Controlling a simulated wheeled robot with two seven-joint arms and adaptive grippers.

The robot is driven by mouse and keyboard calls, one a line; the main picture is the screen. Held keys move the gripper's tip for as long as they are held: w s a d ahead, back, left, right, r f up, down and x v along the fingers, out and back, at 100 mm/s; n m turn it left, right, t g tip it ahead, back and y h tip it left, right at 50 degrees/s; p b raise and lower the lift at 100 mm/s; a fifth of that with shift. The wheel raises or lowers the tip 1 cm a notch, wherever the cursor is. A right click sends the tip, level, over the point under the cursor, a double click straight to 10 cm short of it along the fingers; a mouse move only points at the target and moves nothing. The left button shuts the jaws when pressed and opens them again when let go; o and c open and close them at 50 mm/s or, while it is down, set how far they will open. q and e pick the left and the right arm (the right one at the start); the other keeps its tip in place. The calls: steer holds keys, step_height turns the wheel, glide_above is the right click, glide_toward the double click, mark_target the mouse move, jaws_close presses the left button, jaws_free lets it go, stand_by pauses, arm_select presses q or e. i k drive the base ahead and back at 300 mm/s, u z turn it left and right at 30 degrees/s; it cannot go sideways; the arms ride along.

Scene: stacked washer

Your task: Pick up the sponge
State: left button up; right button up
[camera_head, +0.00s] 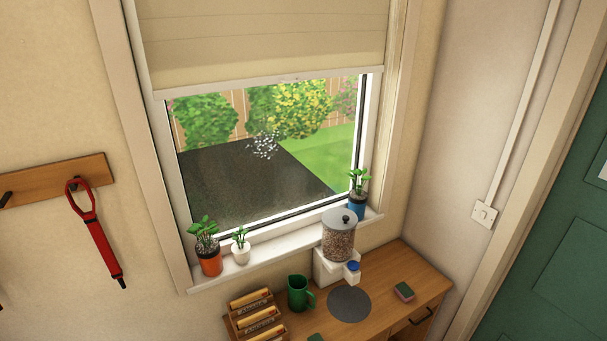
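A small block that looks like the sponge (404,291), with a green top and a pinkish side, lies on the wooden cabinet top (425,279) at the lower right of the head view. It lies to the right of a dark grey round mat and appears apart from it. A second small green thing (315,337) is cut off by the bottom edge, so I cannot tell what it is. Neither of my grippers is in view.
A dispenser (339,238) on a white stand, a green mug (299,293), the round mat (349,304) and a wooden rack (257,315) share the cabinet top. Potted plants (208,250) stand on the windowsill. A green door (560,250) is at right.

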mark_target(405, 293)
steer(key=u, duration=0.2)
steer(key=k, duration=0.35)
steer(key=z, duration=1)
steer(key=i, duration=1.4)
steer(key=u, duration=0.9)
